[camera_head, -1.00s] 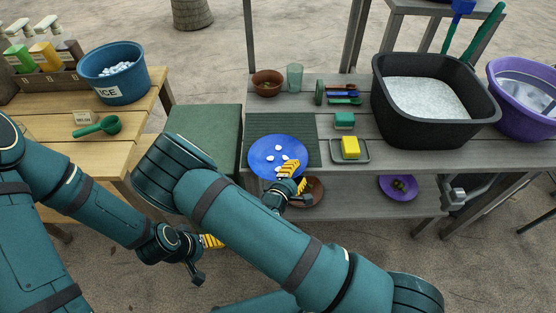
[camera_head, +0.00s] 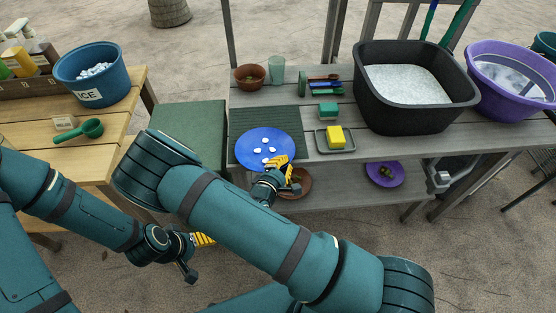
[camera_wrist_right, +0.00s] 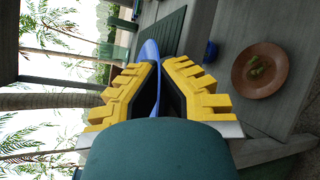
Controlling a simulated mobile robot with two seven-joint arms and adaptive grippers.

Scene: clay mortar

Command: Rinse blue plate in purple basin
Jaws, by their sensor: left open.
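The blue plate (camera_head: 251,157), with several small white pieces on it, is at the front of the grey table, over the front part of the green ribbed mat (camera_head: 262,118). My right gripper (camera_head: 279,166) is at its near right rim. In the right wrist view the plate's rim (camera_wrist_right: 150,50) shows as a thin blue edge between the yellow fingertips (camera_wrist_right: 157,68), which are close together on it. I cannot tell if the plate is lifted. The purple basin (camera_head: 485,83) stands at the far right with a reflecting surface inside. My left gripper (camera_head: 202,240) is low at the left, open and empty.
A black tub (camera_head: 408,116) of whitish contents stands between mat and basin. A yellow sponge (camera_head: 336,138) on a tray, a green block (camera_head: 328,110), brushes, a brown bowl (camera_head: 249,77) and a glass (camera_head: 276,69) share the table. A purple dish (camera_head: 377,179) is on the lower shelf.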

